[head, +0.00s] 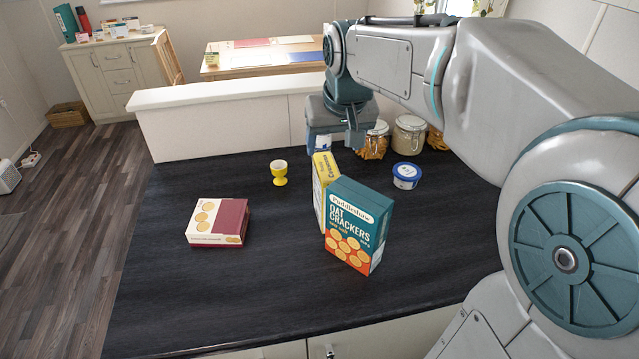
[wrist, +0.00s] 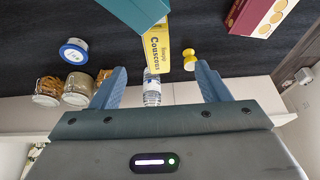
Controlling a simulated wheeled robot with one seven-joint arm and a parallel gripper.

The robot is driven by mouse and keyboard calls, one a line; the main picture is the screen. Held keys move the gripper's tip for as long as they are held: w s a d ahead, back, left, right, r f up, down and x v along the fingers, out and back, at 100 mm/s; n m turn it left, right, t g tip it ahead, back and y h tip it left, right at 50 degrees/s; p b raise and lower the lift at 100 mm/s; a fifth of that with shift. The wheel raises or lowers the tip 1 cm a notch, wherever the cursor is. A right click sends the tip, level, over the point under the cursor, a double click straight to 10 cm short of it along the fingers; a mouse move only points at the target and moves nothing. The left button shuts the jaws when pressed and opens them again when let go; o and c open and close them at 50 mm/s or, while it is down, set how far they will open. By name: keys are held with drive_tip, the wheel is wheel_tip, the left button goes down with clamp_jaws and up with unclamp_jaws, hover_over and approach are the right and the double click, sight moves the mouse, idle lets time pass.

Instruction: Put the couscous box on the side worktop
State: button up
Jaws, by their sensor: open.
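The yellow couscous box (head: 319,190) stands upright on the dark counter (head: 270,300), partly hidden in the head view by the teal oat crackers box (head: 352,228) in front of it. My gripper (head: 333,143) is open and empty above and behind the couscous box. In the wrist view the couscous box (wrist: 157,50) lies ahead of the gap between my open fingers (wrist: 162,82), apart from them. The oat crackers box (wrist: 135,12) is close beside it there. A pale cabinet with a worktop (head: 115,40) stands at the back left; I cannot tell whether it is the side worktop.
A clear bottle (wrist: 152,92) shows between my fingers. Glass jars (head: 408,135) and a blue-lidded tub (head: 406,175) stand right of the couscous. A yellow egg cup (head: 279,172) and a red-and-cream box (head: 218,222) are left. A low ledge (head: 220,93) borders the counter's back.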

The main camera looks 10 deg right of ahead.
drive_tip(key=w, duration=0.3)
hover_over(327, 167)
drive_tip(key=s, duration=0.2)
drive_tip(key=f, duration=0.6)
drive_tip(key=shift+a+f, duration=0.15)
drive_tip(key=shift+a, duration=0.2)
drive_tip(key=x, duration=0.2)
drive_tip(key=p+x, duration=0.1)
drive_tip(key=x, duration=0.1)
drive_tip(key=d+x, duration=0.1)
drive_tip(key=x, duration=0.1)
drive_tip(key=shift+w+f, duration=0.15)
drive_tip(key=shift+f, duration=0.1)
drive_tip(key=shift+f, duration=0.25)
drive_tip(key=shift+c, duration=0.3)
drive_tip(key=shift+r, duration=0.1)
clamp_jaws()
